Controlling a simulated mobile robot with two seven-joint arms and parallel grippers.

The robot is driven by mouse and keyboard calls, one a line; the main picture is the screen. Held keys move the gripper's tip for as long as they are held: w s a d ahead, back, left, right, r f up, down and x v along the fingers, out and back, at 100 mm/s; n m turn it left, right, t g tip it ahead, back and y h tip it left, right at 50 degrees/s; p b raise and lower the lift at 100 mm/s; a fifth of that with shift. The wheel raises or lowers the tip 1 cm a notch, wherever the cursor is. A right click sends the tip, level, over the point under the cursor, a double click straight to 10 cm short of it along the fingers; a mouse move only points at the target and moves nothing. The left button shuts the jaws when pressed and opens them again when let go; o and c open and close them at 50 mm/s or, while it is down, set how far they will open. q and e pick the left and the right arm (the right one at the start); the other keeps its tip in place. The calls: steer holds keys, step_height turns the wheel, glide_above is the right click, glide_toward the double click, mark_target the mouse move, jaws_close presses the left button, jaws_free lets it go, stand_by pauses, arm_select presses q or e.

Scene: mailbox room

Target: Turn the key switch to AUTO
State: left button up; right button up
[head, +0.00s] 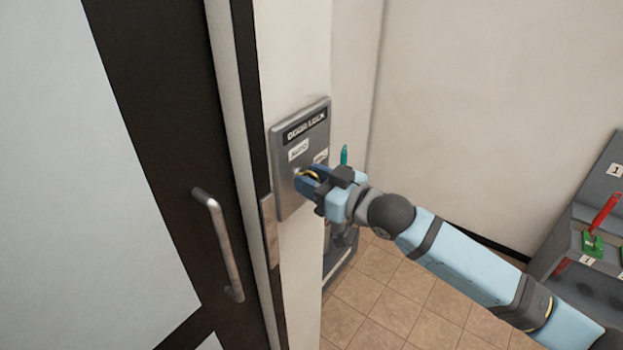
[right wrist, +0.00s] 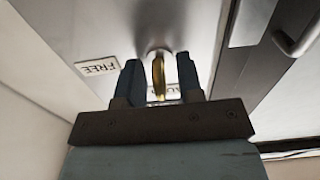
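The grey metal lock plate (head: 290,190) is on the wall beside the door, with a dark "DOOR LOCK" strip and two white labels. The AUTO label (head: 298,149) is at upper left. The other label is partly covered by my gripper in the head view and reads FREE (right wrist: 98,66), upside down, in the right wrist view. The gold key (right wrist: 158,76) sticks out of the round switch (right wrist: 158,53). My right gripper (right wrist: 160,78) has one finger on each side of it, with narrow gaps showing. I cannot tell which label the key points to. My left gripper is out of view.
The dark-framed door with a metal handle (head: 222,245) is left of the plate. A grey unit with a red lever (head: 604,214) and green base stands at far right. Tiled floor (head: 400,300) is open below my right arm.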

steer(key=b+v, duration=0.2)
steer(key=v, duration=1.1)
steer(key=shift+s+d, duration=0.25)
steer(key=shift+d, duration=0.1)
steer(key=s+d+f+m+t+h+p, duration=0.1)
steer(key=s+f+m+h+p, duration=0.15)
steer(key=f, duration=0.65)
steer(key=s+d+f+m+t+h+p, duration=0.1)
steer(key=s+d+f+m+t+h, duration=0.2)
steer(key=f, duration=0.6)
steer(key=s+d+f+m+g+h+p, duration=0.1)
steer(key=s+d+f+h, duration=0.1)
steer(key=s+f, duration=0.4)
steer(key=s+d+f+m+g+h+p, duration=0.1)
steer(key=s+d+f+g+h, duration=0.1)
steer(key=s+f, duration=0.5)
steer(key=shift+s+d+f+g+h, duration=0.35)
steer(key=shift+s+d+h, duration=0.15)
steer(key=shift+h, duration=0.45)
steer(key=shift+m, duration=0.25)
